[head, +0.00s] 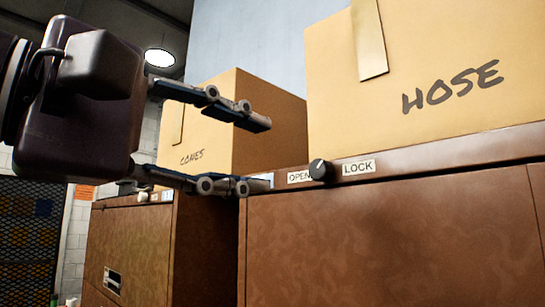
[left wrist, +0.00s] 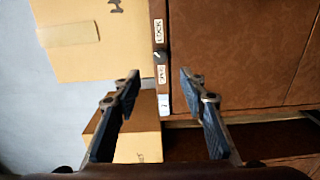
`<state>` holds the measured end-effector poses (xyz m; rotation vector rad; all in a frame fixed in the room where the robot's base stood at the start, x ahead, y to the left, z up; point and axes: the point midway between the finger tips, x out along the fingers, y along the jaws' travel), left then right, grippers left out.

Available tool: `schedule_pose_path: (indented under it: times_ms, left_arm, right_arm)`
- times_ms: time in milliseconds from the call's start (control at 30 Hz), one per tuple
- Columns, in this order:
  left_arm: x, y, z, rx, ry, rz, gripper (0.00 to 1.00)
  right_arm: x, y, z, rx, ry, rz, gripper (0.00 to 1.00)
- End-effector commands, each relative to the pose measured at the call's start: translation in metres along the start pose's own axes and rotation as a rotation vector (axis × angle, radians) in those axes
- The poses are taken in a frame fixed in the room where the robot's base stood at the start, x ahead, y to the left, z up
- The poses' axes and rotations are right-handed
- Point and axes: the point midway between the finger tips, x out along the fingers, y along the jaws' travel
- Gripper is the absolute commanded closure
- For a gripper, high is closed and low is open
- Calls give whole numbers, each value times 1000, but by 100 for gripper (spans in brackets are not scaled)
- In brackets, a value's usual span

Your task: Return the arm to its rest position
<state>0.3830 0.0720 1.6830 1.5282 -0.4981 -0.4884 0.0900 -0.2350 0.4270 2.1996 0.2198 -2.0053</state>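My left gripper (head: 262,154) is open and empty, its two fingers spread one above the other in the head view. Its tips are left of a black knob (head: 321,170) and apart from it. The knob sits on the top rail of a brown metal cabinet (head: 390,245), between an OPEN label (head: 299,176) and a LOCK label (head: 358,167). In the left wrist view, the knob (left wrist: 160,55) shows beyond the open fingers (left wrist: 160,80), with nothing between them. My right gripper is not in view.
A cardboard box marked HOSE (head: 430,75) stands on the cabinet. A box marked CONES (head: 215,145) stands on a second brown cabinet (head: 130,250) behind the gripper. A dark mesh panel (head: 27,235) is at far left. A ceiling lamp (head: 159,58) shines above.

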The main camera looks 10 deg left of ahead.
Motion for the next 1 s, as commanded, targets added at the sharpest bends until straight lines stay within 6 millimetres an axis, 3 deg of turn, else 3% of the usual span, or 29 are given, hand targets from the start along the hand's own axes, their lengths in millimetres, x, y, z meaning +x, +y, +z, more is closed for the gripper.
schedule_pose_path:
  times_ms: [200,733,867,1000]
  left_arm:
    - [-8,-1,0,1,0,-2,61]
    - [-2,-6,5,-13,-28,-12,61]
    - [21,-32,30,-90,-177,-60,61]
    - [44,-70,79,-290,-458,-135,61]
  right_arm:
    - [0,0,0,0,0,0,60]
    - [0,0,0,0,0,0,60]
    - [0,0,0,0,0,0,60]
    - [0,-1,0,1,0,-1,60]
